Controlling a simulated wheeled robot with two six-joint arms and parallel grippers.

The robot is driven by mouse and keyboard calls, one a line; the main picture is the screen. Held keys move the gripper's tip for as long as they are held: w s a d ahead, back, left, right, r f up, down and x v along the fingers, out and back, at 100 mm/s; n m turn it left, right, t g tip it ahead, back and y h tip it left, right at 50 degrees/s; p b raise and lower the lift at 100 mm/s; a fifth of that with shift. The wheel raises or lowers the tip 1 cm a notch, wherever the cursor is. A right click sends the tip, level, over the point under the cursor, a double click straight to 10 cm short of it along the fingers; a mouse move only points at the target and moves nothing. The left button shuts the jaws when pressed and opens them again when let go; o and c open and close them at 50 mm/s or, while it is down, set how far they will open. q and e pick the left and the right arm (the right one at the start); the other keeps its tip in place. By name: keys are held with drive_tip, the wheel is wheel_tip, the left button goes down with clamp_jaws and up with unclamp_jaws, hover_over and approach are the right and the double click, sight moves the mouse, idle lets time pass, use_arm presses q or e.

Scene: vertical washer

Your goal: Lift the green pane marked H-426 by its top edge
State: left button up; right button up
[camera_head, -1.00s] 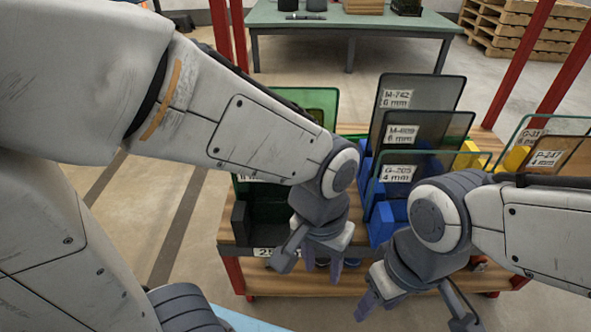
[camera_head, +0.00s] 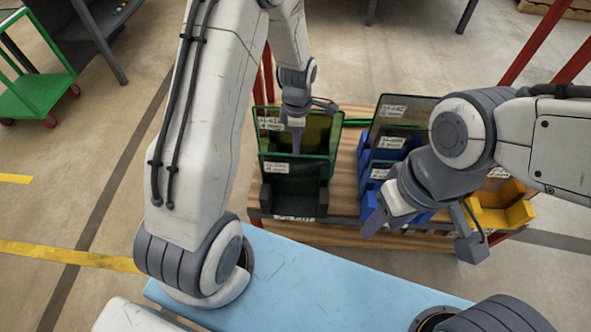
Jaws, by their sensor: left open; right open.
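Green-tinted panes stand upright in a dark green rack on the wooden shelf. My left gripper (camera_head: 312,122) is open and empty-looking at the back pane's top edge, one finger in front of the glass; contact is unclear. My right gripper (camera_head: 422,235) is open in front of the blue rack, away from the green panes.
Dark grey panes (camera_head: 405,107) stand in a blue rack (camera_head: 367,160) to the right, partly behind my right arm. A yellow rack (camera_head: 500,208) is further right. Red posts frame the shelf. A green cart (camera_head: 38,97) stands far left. Bare wood shows between the racks.

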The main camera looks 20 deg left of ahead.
use_arm(q)
wheel_tip(320, 180, down, 5)
hover_over(296, 178)
wheel_tip(296, 178, down, 5)
drive_tip(key=shift+w+a+r, duration=0.1)
drive_tip(key=shift+w+a, duration=0.05)
drive_tip(key=shift+w, duration=0.05)
clamp_jaws()
drive_tip(key=shift+r, duration=0.1)
idle(1.4)
